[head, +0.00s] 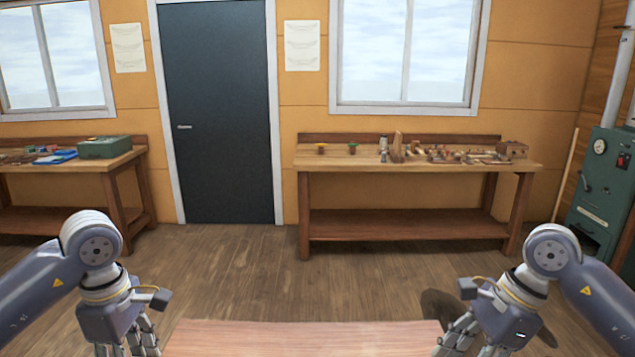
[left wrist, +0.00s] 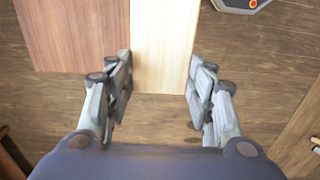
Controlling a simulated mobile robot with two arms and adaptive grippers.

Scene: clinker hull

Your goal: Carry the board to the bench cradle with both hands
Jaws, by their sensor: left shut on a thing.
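The board (head: 305,338) shows at the bottom middle of the head view as a flat reddish wooden surface, cut off by the lower edge. In the left wrist view, a reddish-brown face (left wrist: 75,35) adjoins a pale wooden strip (left wrist: 163,50). My left gripper (left wrist: 160,98) is shut with that strip between its fingers; in the head view, it is at the board's left end (head: 130,345). My right gripper (head: 468,342) is at the board's right end, its fingers overlapping the corner; its grip is unclear. I cannot pick out a cradle on the bench (head: 400,164).
The bench stands ahead against the wall, with small pots and several tools on top. A side bench (head: 110,160) holds a green box (head: 104,147) at left. A green stove (head: 605,185) stands at right.

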